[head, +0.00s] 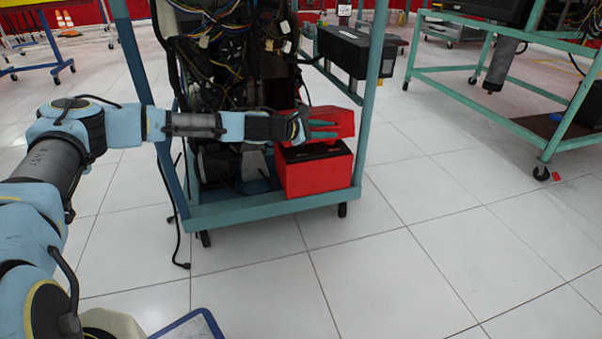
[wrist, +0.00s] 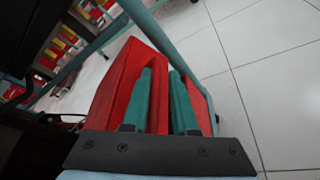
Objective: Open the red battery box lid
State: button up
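The red battery box (head: 312,177) stands on the lower right corner of the teal engine stand. Its red lid (head: 342,117) is raised and tilted above the box, with a dark gap and the black battery top (head: 314,151) showing below it. My gripper (head: 335,129) is at the lid, its two teal fingers lying over the lid's red side. In the wrist view the gripper (wrist: 163,88) has its fingers a little apart, with red lid (wrist: 113,85) on both sides and between them.
The teal stand frame (head: 250,213) has an upright post (head: 373,90) just right of the lid. Wires and engine parts (head: 230,60) hang left of the box. A black box (head: 341,50) is mounted above.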

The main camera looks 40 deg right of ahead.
notch_tip(320, 180, down, 6)
jog(key=s+m+t+b, duration=0.1)
jog(key=s+m+b, duration=0.1)
jog(key=b, duration=0.7)
jog(key=s+a+r+m+p, duration=0.1)
jog(key=a+p, duration=0.3)
jog(key=a, duration=0.2)
jog(key=s+a+r+m+g+p, duration=0.1)
jog(key=a+r+p, duration=0.1)
jog(key=a+p, duration=0.3)
jog(key=shift+s+a+r+m+y, duration=0.3)
jog(key=shift+s+a+y, duration=0.1)
jog(key=shift+a, duration=0.65)
